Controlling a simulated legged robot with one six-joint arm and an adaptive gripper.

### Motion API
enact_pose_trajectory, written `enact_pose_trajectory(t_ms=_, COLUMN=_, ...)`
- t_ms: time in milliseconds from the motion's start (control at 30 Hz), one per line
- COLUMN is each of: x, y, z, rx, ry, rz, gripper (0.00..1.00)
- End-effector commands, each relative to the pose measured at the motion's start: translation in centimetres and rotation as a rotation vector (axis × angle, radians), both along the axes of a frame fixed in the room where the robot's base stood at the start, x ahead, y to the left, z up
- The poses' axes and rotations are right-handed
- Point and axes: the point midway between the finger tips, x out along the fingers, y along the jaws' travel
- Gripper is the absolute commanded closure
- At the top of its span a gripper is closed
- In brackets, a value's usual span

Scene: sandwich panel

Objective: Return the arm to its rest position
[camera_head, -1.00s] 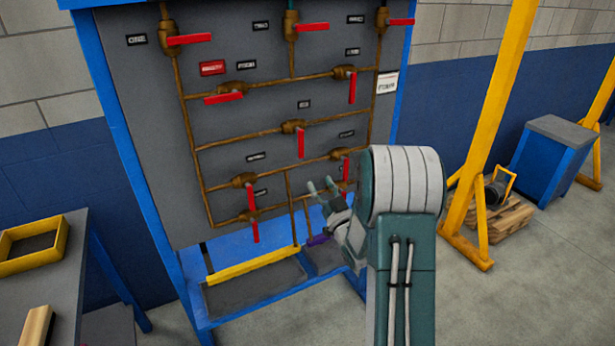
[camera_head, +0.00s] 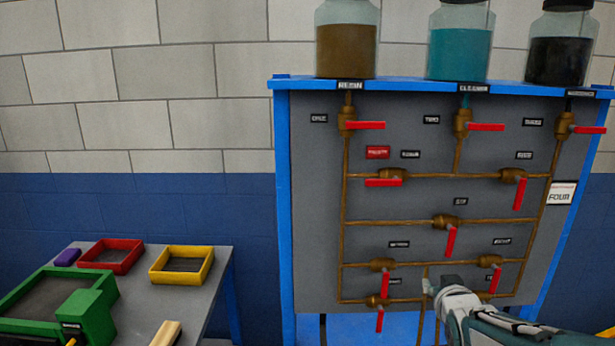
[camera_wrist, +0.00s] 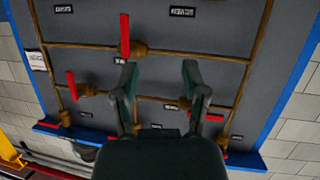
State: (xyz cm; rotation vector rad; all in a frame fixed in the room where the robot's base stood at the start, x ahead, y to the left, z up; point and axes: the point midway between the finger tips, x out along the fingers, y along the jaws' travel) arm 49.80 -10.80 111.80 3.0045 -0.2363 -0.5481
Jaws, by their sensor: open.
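My gripper (camera_head: 430,289) shows at the lower right of the head view, in front of the bottom part of the grey valve panel (camera_head: 318,200). My pale and dark teal arm reaches to it from the lower right corner. In the wrist view my gripper (camera_wrist: 160,75) has its two fingers spread apart, with nothing between them. Beyond the fingers are the panel (camera_wrist: 205,60), brown pipes and red valve handles. The fingers overlap some pipework in the picture. I cannot tell how far they are from it.
Jars of brown resin (camera_head: 345,50), teal cleaner (camera_head: 459,55) and dark liquid (camera_head: 560,60) stand on top of the panel's blue frame. At left, a grey table (camera_head: 200,300) bears a red tray (camera_head: 138,257), a yellow tray (camera_head: 208,265) and a green fixture (camera_head: 88,315).

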Motion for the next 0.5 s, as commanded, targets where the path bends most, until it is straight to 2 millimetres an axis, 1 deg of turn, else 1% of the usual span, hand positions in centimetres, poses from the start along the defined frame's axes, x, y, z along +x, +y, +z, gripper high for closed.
enact_pose_trajectory(t_ms=33, x=-1.4, y=1.0, z=0.6, rx=0.006, ry=0.039, rz=0.000, gripper=0.43)
enact_pose_trajectory(t_ms=167, x=-5.4, y=3.1, z=0.7, rx=0.034, ry=0.176, rz=-0.007, gripper=0.43)
enact_pose_trajectory(t_ms=267, x=-8.9, y=4.9, z=0.6, rx=0.057, ry=0.282, rz=-0.002, gripper=0.43)
enact_pose_trajectory(t_ms=300, x=-10.4, y=5.5, z=0.5, rx=0.067, ry=0.326, rz=0.002, gripper=0.43)
enact_pose_trajectory(t_ms=367, x=-12.7, y=6.6, z=0.3, rx=0.083, ry=0.390, rz=0.011, gripper=0.43)
enact_pose_trajectory(t_ms=400, x=-14.3, y=7.2, z=0.2, rx=0.093, ry=0.434, rz=0.018, gripper=0.43)
enact_pose_trajectory(t_ms=467, x=-16.7, y=8.2, z=-0.1, rx=0.107, ry=0.498, rz=0.034, gripper=0.43)
enact_pose_trajectory(t_ms=500, x=-18.3, y=8.8, z=-0.3, rx=0.116, ry=0.540, rz=0.044, gripper=0.43)
